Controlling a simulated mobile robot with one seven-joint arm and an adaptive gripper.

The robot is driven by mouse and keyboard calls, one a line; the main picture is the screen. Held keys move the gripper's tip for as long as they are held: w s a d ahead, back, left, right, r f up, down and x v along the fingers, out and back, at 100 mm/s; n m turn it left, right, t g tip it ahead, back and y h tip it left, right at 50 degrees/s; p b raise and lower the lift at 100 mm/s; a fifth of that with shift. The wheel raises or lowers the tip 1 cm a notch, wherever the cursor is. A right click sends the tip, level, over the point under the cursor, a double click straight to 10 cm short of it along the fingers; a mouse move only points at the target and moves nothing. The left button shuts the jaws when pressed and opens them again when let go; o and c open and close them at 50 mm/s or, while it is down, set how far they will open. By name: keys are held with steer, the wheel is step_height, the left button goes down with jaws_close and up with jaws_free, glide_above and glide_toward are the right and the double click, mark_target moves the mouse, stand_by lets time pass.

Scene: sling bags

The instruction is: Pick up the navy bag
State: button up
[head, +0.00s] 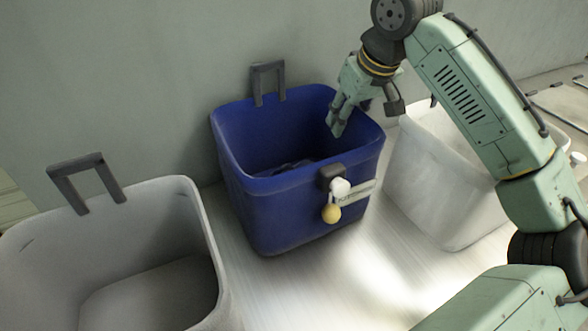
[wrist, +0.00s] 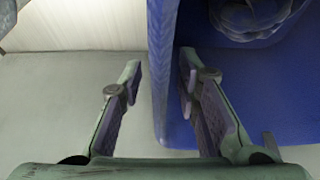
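The navy bag (head: 290,215) is a deep blue, open-topped, bin-shaped bag with grey handles, standing upright in the middle of the head view. My gripper (head: 338,122) is over its right rear rim, one finger visible inside the bag. In the wrist view, the fingers of my gripper (wrist: 160,64) are apart, with the blue wall of the bag (wrist: 159,90) between them. There is a gap between the wall and the left finger; the right finger is close to the wall or touching it. A dark bundle (head: 290,165) lies inside the bag, its details unclear.
A grey bag (head: 215,265) with a dark handle stands at the front left. A white bag (head: 425,190) stands close on the right, partly behind my arm. A plain wall (head: 120,70) rises behind. The pale surface in front of the navy bag is clear.

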steer(key=shift+f, duration=0.25)
stand_by(0.3)
steer(key=shift+c, duration=0.2)
jaws_close()
stand_by(0.8)
